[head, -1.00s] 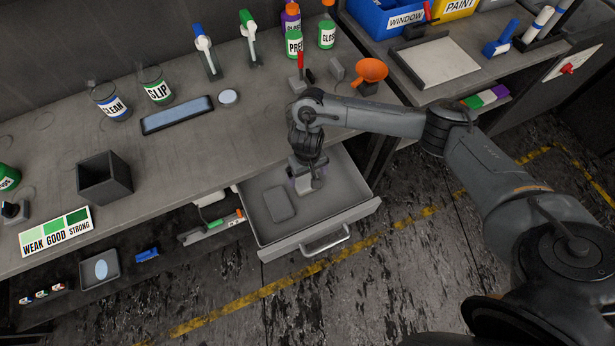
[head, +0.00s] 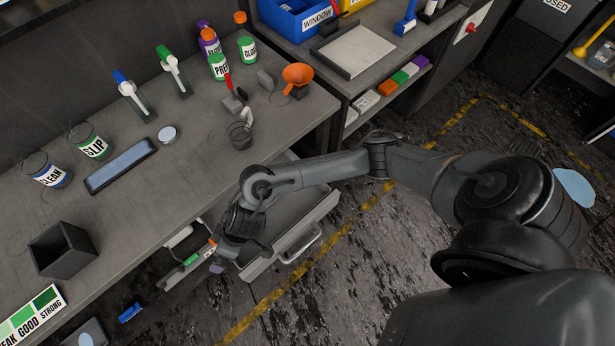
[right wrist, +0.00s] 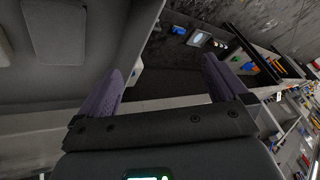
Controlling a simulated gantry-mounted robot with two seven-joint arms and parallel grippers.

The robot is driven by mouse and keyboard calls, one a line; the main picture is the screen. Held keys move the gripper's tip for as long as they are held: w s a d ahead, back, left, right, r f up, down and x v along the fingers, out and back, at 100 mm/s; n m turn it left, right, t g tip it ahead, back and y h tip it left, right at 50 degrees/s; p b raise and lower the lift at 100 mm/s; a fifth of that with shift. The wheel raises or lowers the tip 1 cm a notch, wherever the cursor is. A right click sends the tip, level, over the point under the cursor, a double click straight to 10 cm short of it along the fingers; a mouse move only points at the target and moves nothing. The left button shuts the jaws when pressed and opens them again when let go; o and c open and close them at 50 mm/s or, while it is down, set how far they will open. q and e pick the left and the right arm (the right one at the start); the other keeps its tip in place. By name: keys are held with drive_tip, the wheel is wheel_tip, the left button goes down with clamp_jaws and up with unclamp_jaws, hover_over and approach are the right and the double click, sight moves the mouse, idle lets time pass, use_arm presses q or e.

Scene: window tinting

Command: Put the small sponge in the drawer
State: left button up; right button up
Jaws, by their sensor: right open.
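The drawer (head: 325,207) under the bench is pulled open, and my right forearm covers much of its inside. In the right wrist view, a flat grey rounded block (right wrist: 55,32) lies on the drawer floor (right wrist: 30,95). It looks like a small sponge, but I cannot tell for certain. My right gripper (head: 217,266) is at the drawer's left side in the head view. Its purple fingers are wide apart with nothing between them in the right wrist view (right wrist: 160,82). My left gripper is not in view.
A dark square box (head: 62,250) and a blue-topped tray (head: 120,165) are further left.

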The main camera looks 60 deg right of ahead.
drive_tip(key=s+a+r+t, duration=0.2)
drive_tip(key=a+r, duration=0.2)
drive_tip(key=s+d+g+h, duration=0.1)
drive_tip(key=s+d+h, duration=0.1)
drive_tip(key=s+d, duration=0.5)
drive_tip(key=s+d+m+g+h, duration=0.1)
drive_tip(key=s+d+h, duration=0.1)
drive_tip(key=s+d, duration=0.5)
drive_tip(key=d, duration=0.5)
drive_tip(key=shift+s+d+r+m, duration=0.25)
drive_tip(key=shift+s+d+m, duration=0.05)
drive_tip(key=shift+s+d, duration=0.1)
